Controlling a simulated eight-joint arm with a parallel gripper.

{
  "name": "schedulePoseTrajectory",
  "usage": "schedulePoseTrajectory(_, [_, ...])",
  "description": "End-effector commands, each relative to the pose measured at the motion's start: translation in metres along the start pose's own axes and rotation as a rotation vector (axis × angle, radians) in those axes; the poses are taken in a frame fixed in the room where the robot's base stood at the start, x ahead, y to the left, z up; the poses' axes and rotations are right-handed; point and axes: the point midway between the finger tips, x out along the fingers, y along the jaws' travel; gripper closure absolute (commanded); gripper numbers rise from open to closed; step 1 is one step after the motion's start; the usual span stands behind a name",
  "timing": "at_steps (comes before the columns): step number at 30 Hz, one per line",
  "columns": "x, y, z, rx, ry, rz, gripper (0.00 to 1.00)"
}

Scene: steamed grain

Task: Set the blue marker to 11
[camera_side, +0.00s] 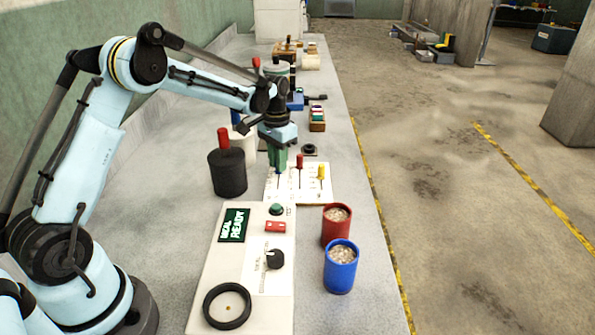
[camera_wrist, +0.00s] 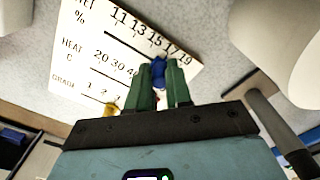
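The blue marker (camera_wrist: 158,71) stands between the green fingertips of my gripper (camera_wrist: 160,80) in the wrist view. The fingers appear closed against both its sides. It shows below the printed 15 and 17 of the top row; its exact reading is unclear. The white scale card (camera_wrist: 85,65) has its top row running 11 to 19, with 11 at the left. In the side view my gripper (camera_side: 280,162) is low over the left part of the card (camera_side: 311,193), hiding most of the blue marker. The red marker (camera_side: 299,160) and yellow marker (camera_side: 321,171) stand to its right.
A panel reading READY (camera_side: 233,225) with a black knob (camera_side: 275,259) lies nearer the camera. Red (camera_side: 336,228) and blue (camera_side: 340,272) cups of grain stand right of it. A dark canister (camera_side: 228,174) is left of my gripper. Several items stand behind.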

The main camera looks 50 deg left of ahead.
Motion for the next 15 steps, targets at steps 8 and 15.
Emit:
schedulePoseTrajectory(8, [0.000, 0.000, 0.000, 0.000, 0.000, 0.000, 1.00])
schedulePoseTrajectory(15, [-0.001, 0.013, 0.011, 0.002, 0.000, 0.000, 1.00])
